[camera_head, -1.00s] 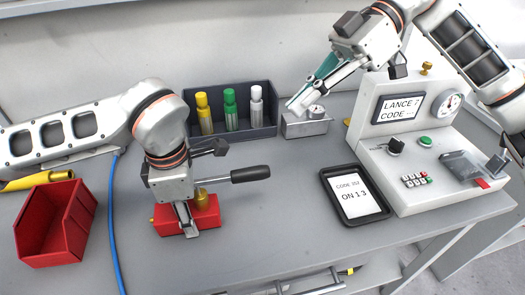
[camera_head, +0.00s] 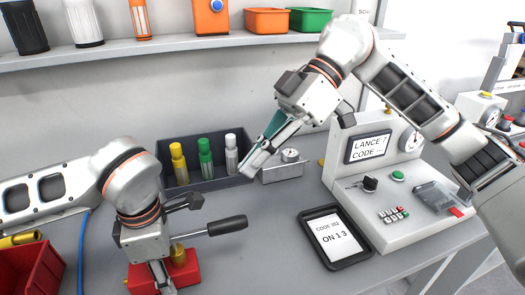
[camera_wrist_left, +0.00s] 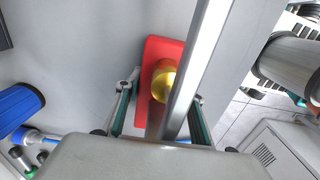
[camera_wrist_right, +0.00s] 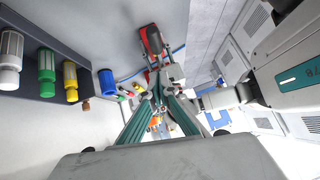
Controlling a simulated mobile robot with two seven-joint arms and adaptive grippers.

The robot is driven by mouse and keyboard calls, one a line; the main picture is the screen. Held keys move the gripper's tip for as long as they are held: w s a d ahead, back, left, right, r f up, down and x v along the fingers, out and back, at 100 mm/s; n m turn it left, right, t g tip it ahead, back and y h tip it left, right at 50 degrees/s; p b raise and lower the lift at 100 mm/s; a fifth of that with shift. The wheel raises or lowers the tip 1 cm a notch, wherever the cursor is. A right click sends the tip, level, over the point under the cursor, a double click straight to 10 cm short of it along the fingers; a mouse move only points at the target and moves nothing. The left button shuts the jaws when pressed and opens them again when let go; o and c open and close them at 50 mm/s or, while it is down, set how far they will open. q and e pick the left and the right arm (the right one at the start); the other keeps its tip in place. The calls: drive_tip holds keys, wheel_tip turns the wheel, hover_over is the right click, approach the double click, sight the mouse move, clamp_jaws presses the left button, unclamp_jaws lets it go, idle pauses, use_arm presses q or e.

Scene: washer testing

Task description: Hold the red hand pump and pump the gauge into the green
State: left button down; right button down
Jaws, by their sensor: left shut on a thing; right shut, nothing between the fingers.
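The red hand pump (camera_head: 185,266) stands on the grey bench at the lower left, with a brass cylinder and a lever ending in a black handle (camera_head: 228,225) that points right. My left gripper (camera_head: 163,284) is shut on the pump's red body from above. In the left wrist view the red body (camera_wrist_left: 150,57) lies between the fingers, with the lever bar crossing above. My right gripper (camera_head: 248,168) is shut and empty, above and beyond the handle, beside a silver block with a small dial (camera_head: 290,155). A round gauge (camera_head: 411,140) is on the white console; its needle is too small to read.
A dark bin (camera_head: 211,184) with yellow, green and white-capped bottles stands behind the pump. A black-framed tablet (camera_head: 307,241) lies right of the handle, before the console (camera_head: 390,222). A red bin (camera_head: 50,262) is at left. Bench between handle and tablet is clear.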

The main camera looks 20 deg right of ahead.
sight(237, 217)
drive_tip(key=x, duration=0.5)
drive_tip(key=shift+a+f, duration=0.1)
drive_tip(key=shift+a, duration=0.05)
drive_tip(key=shift+s+f, duration=0.15)
drive_tip(key=shift+f, duration=0.8)
drive_tip(key=shift+s+f, duration=0.2)
drive_tip(key=shift+f, duration=0.75)
drive_tip(key=shift+d+f+y, duration=0.25)
drive_tip(key=shift+f+y, duration=0.45)
drive_tip(key=shift+f, duration=0.55)
drive_tip(key=shift+f+y, duration=1.1)
drive_tip(key=shift+f, duration=0.5)
drive_tip(key=shift+a+f, duration=0.15)
drive_tip(key=shift+f, duration=1.25)
